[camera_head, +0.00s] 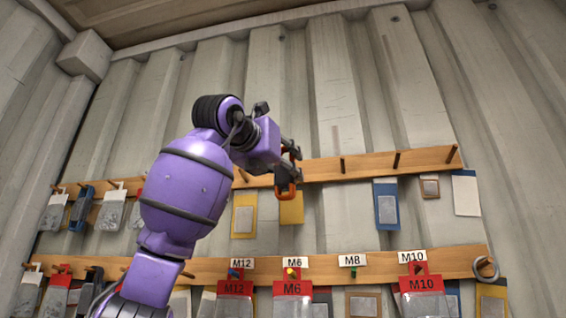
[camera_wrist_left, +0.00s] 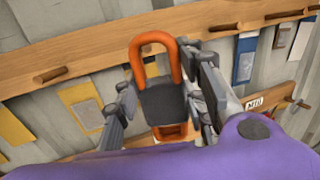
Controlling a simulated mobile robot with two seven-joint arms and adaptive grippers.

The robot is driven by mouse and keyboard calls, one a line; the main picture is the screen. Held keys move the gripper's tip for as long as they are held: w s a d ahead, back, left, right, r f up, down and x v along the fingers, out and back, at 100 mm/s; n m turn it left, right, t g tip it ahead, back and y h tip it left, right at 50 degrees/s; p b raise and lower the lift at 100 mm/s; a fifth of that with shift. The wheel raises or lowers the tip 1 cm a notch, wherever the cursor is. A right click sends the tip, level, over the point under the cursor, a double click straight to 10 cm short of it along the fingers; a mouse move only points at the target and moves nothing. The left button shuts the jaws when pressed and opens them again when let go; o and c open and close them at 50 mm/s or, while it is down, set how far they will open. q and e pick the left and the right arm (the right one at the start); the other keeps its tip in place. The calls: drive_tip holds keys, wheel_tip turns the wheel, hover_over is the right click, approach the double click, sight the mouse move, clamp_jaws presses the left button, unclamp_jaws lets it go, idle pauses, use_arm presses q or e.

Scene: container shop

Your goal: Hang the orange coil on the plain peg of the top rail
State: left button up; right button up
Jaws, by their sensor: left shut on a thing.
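My left gripper (camera_head: 289,165) is shut on the orange coil (camera_head: 287,197), an elongated loop, in front of the top rail (camera_head: 322,171). In the left wrist view the coil (camera_wrist_left: 152,42) sticks out beyond a dark block between the fingers (camera_wrist_left: 165,100), and a small orange part shows below. Top-rail pegs show right of the gripper (camera_head: 343,165), (camera_head: 397,160), (camera_head: 452,154), and one to its left (camera_head: 243,176). They look plain brown and bare. The coil appears apart from them. Any peg behind the gripper is hidden. My right gripper is out of view.
The lower rail (camera_head: 325,268) carries labels M12, M6, M8 and M10 and several red packs (camera_head: 422,300). A grey ring (camera_head: 485,268) hangs at its right end. Yellow (camera_head: 244,215) and blue (camera_head: 387,205) cards hang below the top rail. Bagged packs (camera_head: 110,212) hang at left.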

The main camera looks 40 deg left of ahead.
use_arm(q)
drive_tip(key=w+a, duration=0.3)
drive_tip(key=w, duration=0.3)
drive_tip(key=shift+w+a+f, duration=0.15)
drive_tip(key=shift+a+f, duration=0.1)
drive_tip(key=shift+f, duration=0.15)
idle(0.4)
idle(0.6)
drive_tip(key=o, duration=1.3)
drive_tip(key=shift+o, duration=0.2)
drive_tip(key=v, duration=1.2)
